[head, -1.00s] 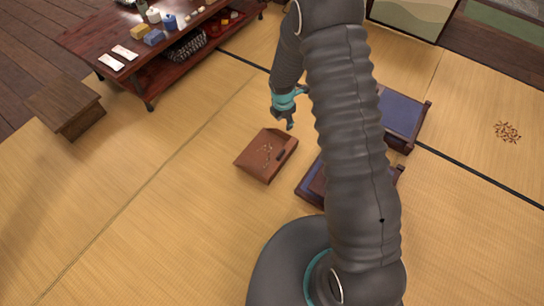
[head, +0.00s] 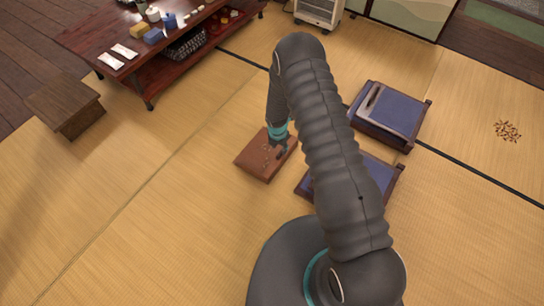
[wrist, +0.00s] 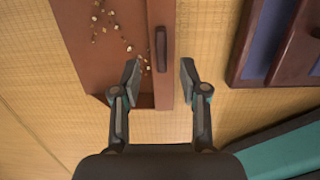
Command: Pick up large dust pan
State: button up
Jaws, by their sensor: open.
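The large dust pan (head: 252,163) is a reddish-brown, flat, square pan on the tatami, with pale crumbs on it. In the wrist view the dust pan (wrist: 100,60) fills the upper left, with a raised back wall along its right side and a dark slot or grip in it. My gripper (head: 280,153) is over the pan's right side in the head view. In the wrist view my gripper (wrist: 160,75) is open and empty, left finger over the pan's inside, right finger over the mat outside, the wall between them. I cannot tell whether the fingers touch it.
A blue-seated floor chair (head: 372,178) is close right of the pan, partly behind my arm. Another blue-topped seat (head: 400,112) is beyond it. A low table (head: 150,62) and a wooden stool (head: 66,104) stand left. Crumbs (head: 507,131) lie right. Tatami left of the pan is clear.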

aim_at(281, 151)
jog(key=shift+w+d+f, duration=0.1)
jog(key=shift+f, duration=0.85)
jog(key=shift+w+d+f, duration=0.15)
jog(key=shift+f, duration=0.75)
jog(key=shift+w+d+f, duration=0.1)
jog(key=shift+f, duration=0.85)
grip_shut()
jog(key=shift+r, duration=0.1)
jog(key=shift+r, duration=0.45)
jog(key=r, duration=0.3)
jog(key=shift+d+r, duration=0.3)
jog(key=shift+d, duration=0.05)
jog(key=d+r, duration=0.6)
jog(key=d, duration=0.4)
notch_tip(281, 151, up, 21)
jog(key=s+p, duration=0.1)
jog(key=shift+d+p, duration=0.3)
jog(key=shift+d, duration=0.1)
